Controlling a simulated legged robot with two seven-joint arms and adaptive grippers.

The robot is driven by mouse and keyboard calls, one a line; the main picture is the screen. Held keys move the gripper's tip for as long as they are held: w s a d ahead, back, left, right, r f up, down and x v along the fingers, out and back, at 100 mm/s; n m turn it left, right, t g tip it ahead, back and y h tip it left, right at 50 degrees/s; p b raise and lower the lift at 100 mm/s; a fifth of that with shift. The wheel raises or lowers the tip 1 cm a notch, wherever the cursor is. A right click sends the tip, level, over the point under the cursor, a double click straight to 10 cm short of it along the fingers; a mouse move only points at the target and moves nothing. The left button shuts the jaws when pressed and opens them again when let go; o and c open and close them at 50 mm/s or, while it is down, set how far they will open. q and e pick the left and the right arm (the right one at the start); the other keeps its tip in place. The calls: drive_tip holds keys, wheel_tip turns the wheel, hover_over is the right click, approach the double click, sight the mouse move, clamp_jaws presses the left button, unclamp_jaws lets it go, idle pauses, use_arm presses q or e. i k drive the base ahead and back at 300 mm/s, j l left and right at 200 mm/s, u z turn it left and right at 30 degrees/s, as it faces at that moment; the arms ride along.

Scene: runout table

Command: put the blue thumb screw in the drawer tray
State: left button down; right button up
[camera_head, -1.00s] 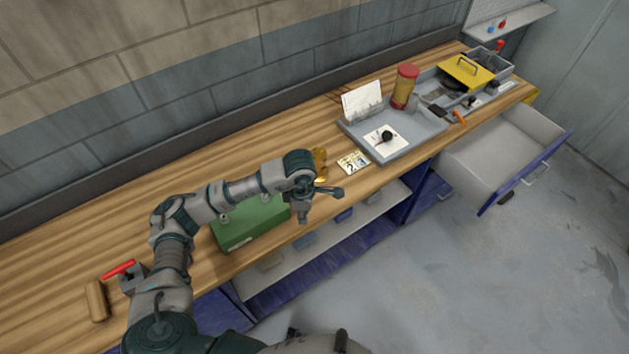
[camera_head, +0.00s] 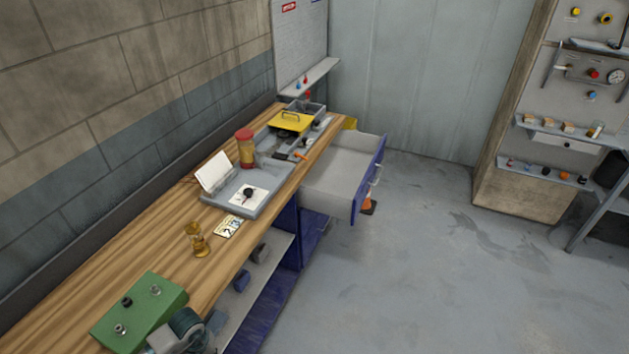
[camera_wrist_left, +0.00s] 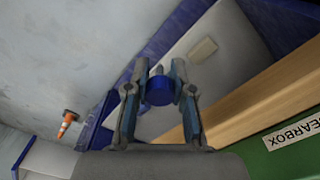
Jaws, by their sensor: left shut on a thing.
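The blue thumb screw (camera_wrist_left: 158,91) is between the fingers of my left gripper (camera_wrist_left: 159,82) in the left wrist view. The gripper is shut on it, beside the table edge, with a shelf behind. Only part of my left arm shows at the bottom left of the head view, and its fingers are not visible there. The drawer tray (camera_head: 335,180) is pulled open at the table's far end, pale inside with a blue front, and looks empty. A pale box edge at the lower left of the wrist view seems to be this drawer. My right gripper is not in view.
A green gearbox (camera_head: 140,312) sits on the wooden table (camera_head: 150,240) near my arm. A gold part (camera_head: 196,240), a grey tray (camera_head: 222,199) and a red-capped jar (camera_head: 245,150) stand farther along. An orange cone (camera_head: 368,205) is below the drawer. The floor right is clear.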

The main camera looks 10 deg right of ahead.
sight(333, 179)
drive_tip(key=i+l+z, duration=0.2)
drive_tip(key=z, duration=0.3)
drive_tip(key=i+z, duration=0.35)
drive_tip(key=z, duration=0.15)
drive_tip(key=i+z, duration=0.1)
drive_tip(key=i, duration=0.35)
drive_tip(key=i+j+z, duration=0.15)
drive_tip(key=i, duration=0.3)
drive_tip(key=i+j+z, duration=0.1)
drive_tip(key=i, duration=0.35)
drive_tip(key=i+j+z, duration=0.1)
drive_tip(key=i, duration=0.3)
drive_tip(key=j, duration=0.1)
